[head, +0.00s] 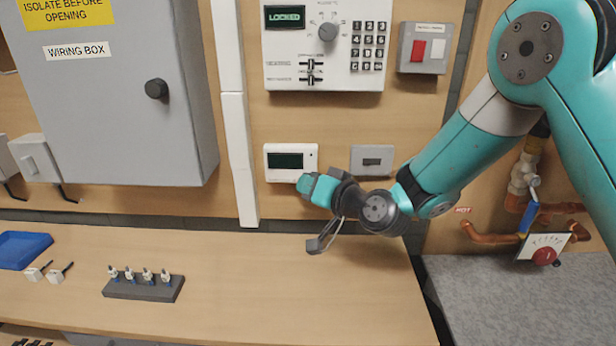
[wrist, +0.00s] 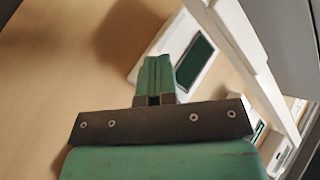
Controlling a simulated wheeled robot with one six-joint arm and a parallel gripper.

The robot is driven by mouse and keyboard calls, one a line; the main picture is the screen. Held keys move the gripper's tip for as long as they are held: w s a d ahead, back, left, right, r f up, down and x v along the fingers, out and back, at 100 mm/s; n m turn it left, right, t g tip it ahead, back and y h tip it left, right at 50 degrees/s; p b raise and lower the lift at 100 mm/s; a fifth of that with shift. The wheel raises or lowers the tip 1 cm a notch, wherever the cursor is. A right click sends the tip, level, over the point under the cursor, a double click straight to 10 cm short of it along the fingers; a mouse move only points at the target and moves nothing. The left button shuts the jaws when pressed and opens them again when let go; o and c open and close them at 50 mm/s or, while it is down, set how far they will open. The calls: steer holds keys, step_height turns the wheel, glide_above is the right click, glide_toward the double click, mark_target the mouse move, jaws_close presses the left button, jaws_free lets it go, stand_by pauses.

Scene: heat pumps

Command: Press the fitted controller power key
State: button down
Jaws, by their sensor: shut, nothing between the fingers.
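The fitted controller (head: 279,161) is a small white unit with a dark screen on the wooden wall panel. In the wrist view its white case (wrist: 204,28) and dark green screen (wrist: 194,60) appear tilted beyond the fingers. My gripper (head: 304,183) is shut and empty, with its teal tip at the controller's lower right corner in the head view. In the wrist view the shut fingers (wrist: 155,66) overlap the controller's near edge. I cannot tell whether they touch it.
A small grey slotted plate (head: 372,153) is right of the controller. White trunking (head: 240,150) runs down the wall to its left. A larger panel (head: 285,72) reading LOCKED is above. A grey wiring box (head: 120,110) is at left. The bench (head: 260,290) below is mostly clear.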

steer(key=shift+s+b, duration=0.4)
steer(key=shift+s, duration=0.35)
steer(key=s+b, duration=0.1)
steer(key=s, duration=0.4)
steer(key=shift+a+b, duration=0.1)
steer(key=shift+b, duration=0.25)
